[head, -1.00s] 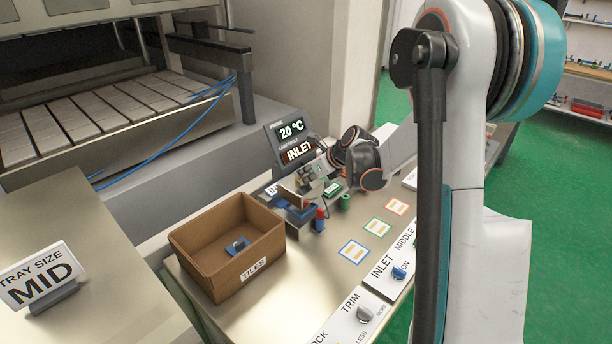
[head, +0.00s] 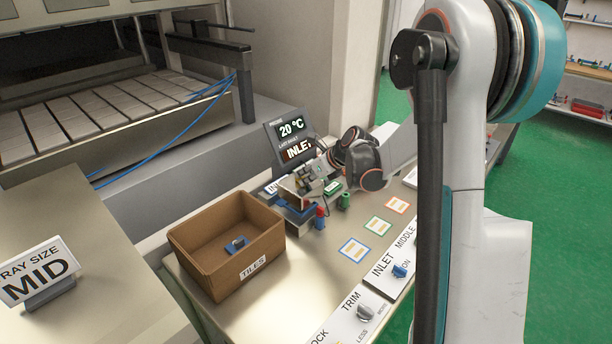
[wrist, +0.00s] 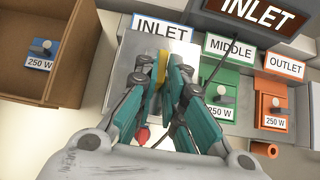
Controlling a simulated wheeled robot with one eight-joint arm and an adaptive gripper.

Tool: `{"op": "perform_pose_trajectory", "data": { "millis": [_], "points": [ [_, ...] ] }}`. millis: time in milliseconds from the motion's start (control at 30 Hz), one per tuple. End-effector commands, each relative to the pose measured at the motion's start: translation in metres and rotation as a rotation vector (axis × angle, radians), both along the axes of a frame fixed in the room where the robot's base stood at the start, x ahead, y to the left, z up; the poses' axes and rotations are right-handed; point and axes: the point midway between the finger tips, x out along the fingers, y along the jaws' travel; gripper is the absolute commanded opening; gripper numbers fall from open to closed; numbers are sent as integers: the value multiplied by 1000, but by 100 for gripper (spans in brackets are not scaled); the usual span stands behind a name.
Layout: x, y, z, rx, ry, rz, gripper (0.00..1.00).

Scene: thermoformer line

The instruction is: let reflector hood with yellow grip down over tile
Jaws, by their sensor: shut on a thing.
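My gripper (wrist: 168,72) is shut on the yellow grip (wrist: 162,64) of the reflector hood, a silvery plate-like cover (wrist: 121,66) in the wrist view. In the head view the hood (head: 288,189) hangs nearly level just over the blue inlet station (head: 296,208); my gripper (head: 318,174) is behind it to the right. The hood and my fingers cover the inlet station in the wrist view. No tile shows under the hood, and I cannot tell whether the hood touches the station.
The green middle tile (wrist: 221,112) and orange outlet tile (wrist: 274,104) sit uncovered at right. A brown box (head: 203,262) labelled TILES holds one blue tile (head: 236,244). A display (head: 290,137) stands behind.

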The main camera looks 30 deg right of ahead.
Motion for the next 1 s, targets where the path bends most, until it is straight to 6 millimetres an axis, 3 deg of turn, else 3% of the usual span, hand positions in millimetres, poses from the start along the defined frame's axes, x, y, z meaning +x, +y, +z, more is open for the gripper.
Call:
{"op": "perform_pose_trajectory", "data": {
  "millis": [1000],
  "points": [
    [0,0,-24,0,0,0,0]
  ]
}}
